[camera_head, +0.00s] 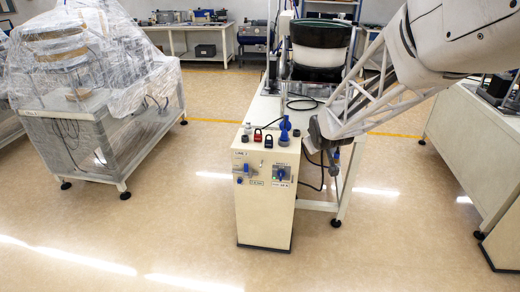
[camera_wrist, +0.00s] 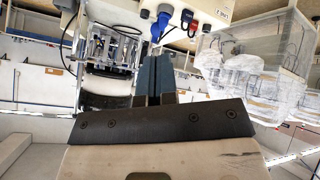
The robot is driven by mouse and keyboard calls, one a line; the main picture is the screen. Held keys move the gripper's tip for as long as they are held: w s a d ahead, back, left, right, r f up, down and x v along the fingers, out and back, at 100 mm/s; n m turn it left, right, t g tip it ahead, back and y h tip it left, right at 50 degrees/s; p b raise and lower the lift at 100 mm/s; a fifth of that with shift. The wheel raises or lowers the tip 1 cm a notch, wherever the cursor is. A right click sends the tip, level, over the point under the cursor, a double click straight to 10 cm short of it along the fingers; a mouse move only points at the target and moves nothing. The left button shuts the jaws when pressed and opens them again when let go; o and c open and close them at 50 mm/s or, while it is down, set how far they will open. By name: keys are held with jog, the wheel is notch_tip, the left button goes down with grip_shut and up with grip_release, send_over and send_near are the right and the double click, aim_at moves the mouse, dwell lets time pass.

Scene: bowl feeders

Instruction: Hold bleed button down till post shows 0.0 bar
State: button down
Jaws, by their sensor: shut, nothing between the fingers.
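The post (camera_head: 265,215) is a cream cabinet marked "LINE 1", standing at the front of the feeder table. Its top carries a dark round button (camera_head: 245,138) at the left and a blue handle (camera_head: 285,128) at the right; I cannot tell which control is the bleed button. Small readout labels (camera_head: 257,182) on its front are too small to read surely. My gripper (camera_head: 316,132) is right of the post's top, apart from the controls. In the wrist view my gripper (camera_wrist: 154,70) is shut and empty, with the blue handle (camera_wrist: 160,25) beyond its tips.
A blue lever (camera_head: 241,171) and a blue rotary switch (camera_head: 282,173) are on the front. A bowl feeder (camera_head: 319,50) is behind. A plastic-wrapped machine (camera_head: 95,60) stands left, with open floor between.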

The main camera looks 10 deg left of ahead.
aim_at(239, 182)
jog(key=w+a+f+n+t+y, duration=0.3)
jog(key=w+a+f+n+y, duration=0.25)
jog(key=w+a+f, duration=1.2)
jog(key=s+a+f+n+y, duration=0.1)
jog(key=a+f+n, duration=0.1)
jog(key=a+f, duration=0.3)
jog(key=s+a+f+n+y, duration=0.1)
jog(key=a+f, duration=0.4)
jog(key=f, duration=0.8)
jog(key=s+a+f+n+y, duration=0.1)
jog(key=a+f+n+y, duration=0.2)
jog(key=f, duration=0.6)
jog(key=a, duration=0.2)
jog(key=shift+s+a, duration=0.2)
jog(key=shift+a, duration=0.2)
jog(key=shift+w+f, duration=0.1)
jog(key=shift+w, duration=0.1)
jog(key=w, duration=0.8)
jog(key=shift+w, duration=0.25)
